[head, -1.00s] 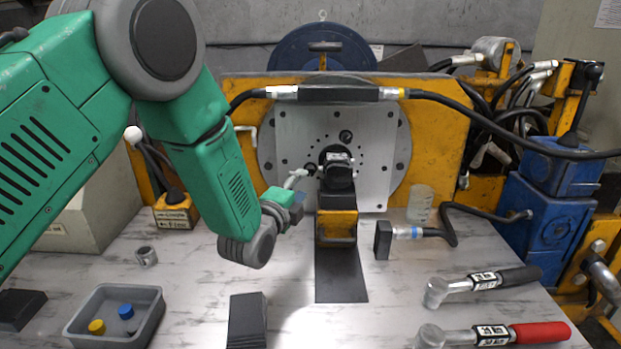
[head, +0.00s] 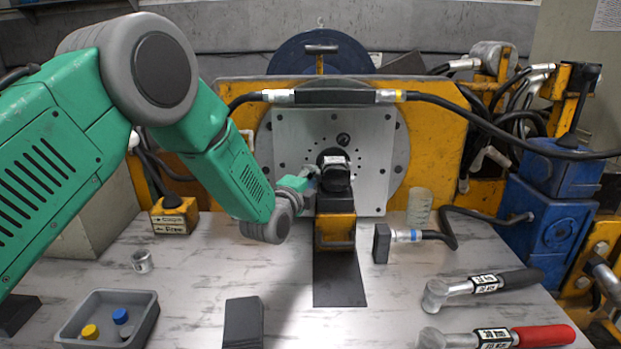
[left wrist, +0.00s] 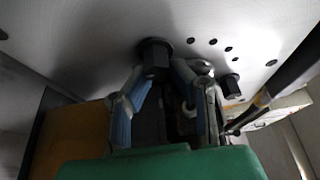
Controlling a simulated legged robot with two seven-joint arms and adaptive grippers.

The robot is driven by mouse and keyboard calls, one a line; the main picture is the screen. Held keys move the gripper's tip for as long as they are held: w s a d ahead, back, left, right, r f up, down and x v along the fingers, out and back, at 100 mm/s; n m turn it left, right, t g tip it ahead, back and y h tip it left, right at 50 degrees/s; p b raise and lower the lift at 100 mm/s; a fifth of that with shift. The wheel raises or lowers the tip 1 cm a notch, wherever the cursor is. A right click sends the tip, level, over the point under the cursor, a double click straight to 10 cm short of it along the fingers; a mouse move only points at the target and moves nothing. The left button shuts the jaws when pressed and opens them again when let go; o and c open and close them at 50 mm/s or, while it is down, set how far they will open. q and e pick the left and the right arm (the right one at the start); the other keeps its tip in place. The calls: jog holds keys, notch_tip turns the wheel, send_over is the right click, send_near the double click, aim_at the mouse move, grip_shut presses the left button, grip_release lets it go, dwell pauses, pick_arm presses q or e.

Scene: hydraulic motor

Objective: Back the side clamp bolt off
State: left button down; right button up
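A dark hex-headed bolt (left wrist: 155,58), which I take for the side clamp bolt, sticks out of the pale plate (head: 374,185) in the left wrist view. In the head view my gripper covers its place. My left gripper (head: 309,172) is at the left side of the black motor body (head: 336,178). In the left wrist view the left gripper (left wrist: 161,73) has its two fingers apart, with tips around the bolt's head. I see no firm closing on it, and contact is unclear. My right gripper is not in view.
A yellow bracket (head: 335,230) stands below the motor. A black hose (head: 450,105) crosses above the plate. The front middle is mostly clear.

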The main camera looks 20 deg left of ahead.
pick_arm(q)
jog(key=shift+a+f, duration=0.1)
jog(key=shift+a, duration=0.75)
jog(key=shift+d+f+n+t+y+b, duration=0.25)
jog(key=shift+n+t+b, duration=0.35)
jog(key=shift+n, duration=1.2)
jog(key=shift+a+n+t+y+b, duration=0.15)
jog(key=shift+n+t+y+b, duration=0.3)
jog(key=shift+n, duration=1.35)
jog(key=shift+t, duration=0.25)
